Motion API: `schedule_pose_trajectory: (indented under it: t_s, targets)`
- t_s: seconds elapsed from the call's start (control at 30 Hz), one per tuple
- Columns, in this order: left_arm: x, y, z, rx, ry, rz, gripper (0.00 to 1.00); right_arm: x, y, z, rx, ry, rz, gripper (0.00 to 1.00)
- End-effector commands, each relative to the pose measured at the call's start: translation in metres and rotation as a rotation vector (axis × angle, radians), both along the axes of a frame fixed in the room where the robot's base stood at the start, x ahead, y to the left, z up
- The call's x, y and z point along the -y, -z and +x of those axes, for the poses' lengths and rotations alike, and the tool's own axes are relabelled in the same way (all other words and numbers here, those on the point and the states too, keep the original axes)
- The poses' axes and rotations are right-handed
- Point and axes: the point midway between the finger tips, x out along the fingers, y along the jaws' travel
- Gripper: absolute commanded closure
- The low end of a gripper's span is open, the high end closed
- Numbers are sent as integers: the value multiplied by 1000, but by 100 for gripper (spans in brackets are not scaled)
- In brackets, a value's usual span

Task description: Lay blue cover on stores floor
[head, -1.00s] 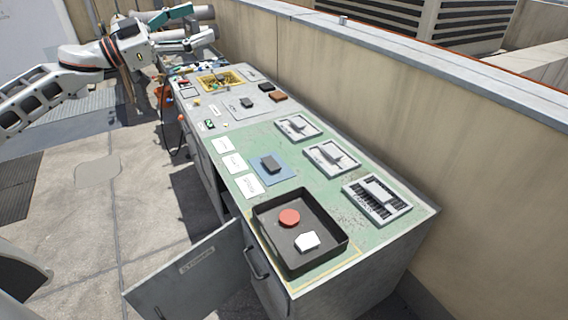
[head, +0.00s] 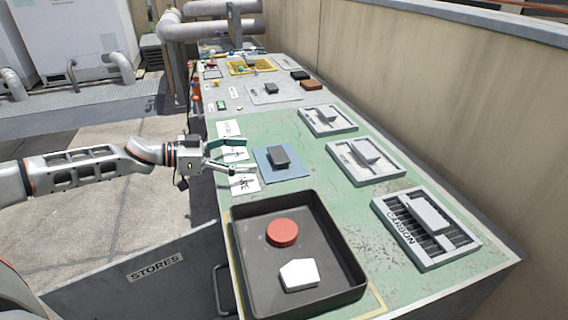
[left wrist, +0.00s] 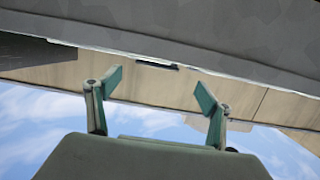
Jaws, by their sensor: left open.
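A flat blue square (head: 294,168) lies on the green bench top with a dark grey block (head: 278,156) on it. It is the only blue sheet-like thing I make out; whether it is the cover I cannot tell. My left gripper (head: 246,154) is open and empty over the white cards, just left of the blue square, fingers pointing right. Its parted fingers also show in the left wrist view (left wrist: 158,90). The door marked STORES (head: 150,268) stands swung out at the bench's front left. The stores floor is hidden. My right gripper is out of view.
A black tray (head: 246,290) holds a red disc (head: 282,233) and a white block (head: 298,275). Several grey framed units, one marked CARBON (head: 400,226), line the right side. A wall (head: 400,90) runs behind. Paving left of the bench is clear.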

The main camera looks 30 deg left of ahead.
Motion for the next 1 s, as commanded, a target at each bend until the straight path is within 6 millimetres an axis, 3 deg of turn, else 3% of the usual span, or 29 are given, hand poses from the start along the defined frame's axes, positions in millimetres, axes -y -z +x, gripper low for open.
schedule_pose_trajectory:
  t_s: [0.6, 1.0]
  targets:
    - [44, 17, 42, 0, 1, -3, 19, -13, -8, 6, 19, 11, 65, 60]
    - [51, 16, 50, 2, 0, -2, 19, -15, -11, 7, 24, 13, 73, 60]
